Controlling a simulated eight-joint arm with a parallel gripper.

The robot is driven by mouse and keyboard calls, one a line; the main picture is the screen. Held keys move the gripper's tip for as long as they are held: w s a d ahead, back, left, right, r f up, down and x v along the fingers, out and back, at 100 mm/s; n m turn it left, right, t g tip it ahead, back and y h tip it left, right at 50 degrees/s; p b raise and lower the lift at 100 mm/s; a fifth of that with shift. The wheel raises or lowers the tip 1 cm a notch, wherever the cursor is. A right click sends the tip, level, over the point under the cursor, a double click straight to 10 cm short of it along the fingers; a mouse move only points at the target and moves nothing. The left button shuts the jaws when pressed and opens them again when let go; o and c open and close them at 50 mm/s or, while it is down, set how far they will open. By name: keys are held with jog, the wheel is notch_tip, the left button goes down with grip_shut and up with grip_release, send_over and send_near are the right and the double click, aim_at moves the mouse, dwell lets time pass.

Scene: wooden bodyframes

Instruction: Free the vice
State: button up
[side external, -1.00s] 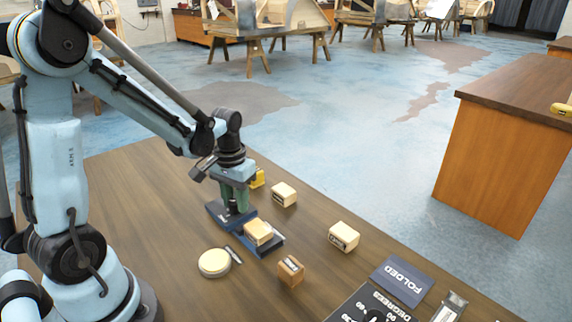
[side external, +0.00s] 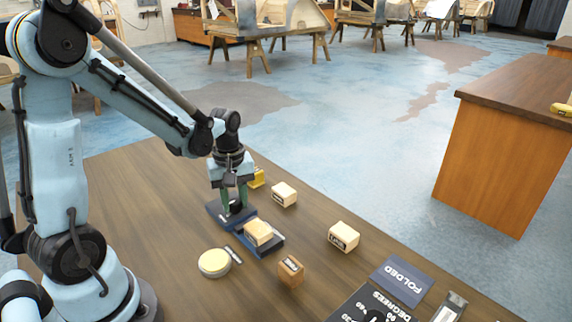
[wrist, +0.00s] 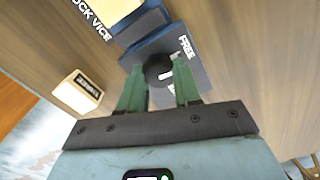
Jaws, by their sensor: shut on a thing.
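The blue vice (side external: 273,247) lies on the wooden table with a pale wooden block (side external: 258,230) on it. In the wrist view the vice's blue plate (wrist: 194,72) reads "FREE", and lettering ending "OCK VICE" shows near the pale block (wrist: 112,10). A dark round knob (wrist: 158,66) sits on that plate. My gripper (side external: 234,207) points down over the plate's far-left end. Its green fingers, also in the wrist view (wrist: 160,84), are shut on the dark knob, one on each side. The knob's lower part is hidden.
Pale blocks stand to the right (side external: 284,195) and farther right (side external: 343,237). A brown block (side external: 290,272) and a round cream disc (side external: 214,263) are in front. A yellow object (side external: 257,178) sits behind my gripper. A dark "FOLDED" panel (side external: 403,280) lies at front right.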

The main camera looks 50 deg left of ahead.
aim_at(236, 203)
jog(key=shift+n, duration=0.6)
jog(key=o, duration=1.1)
jog(key=shift+c, duration=0.2)
notch_tip(236, 203, up, 12)
jog(key=s+d+f+m+t, duration=0.1)
jog(key=d+m+t, duration=0.6)
jog(key=m, duration=0.8)
jog(key=s+d, duration=0.1)
jog(key=d, duration=0.2)
jog(key=shift+s+d, duration=0.3)
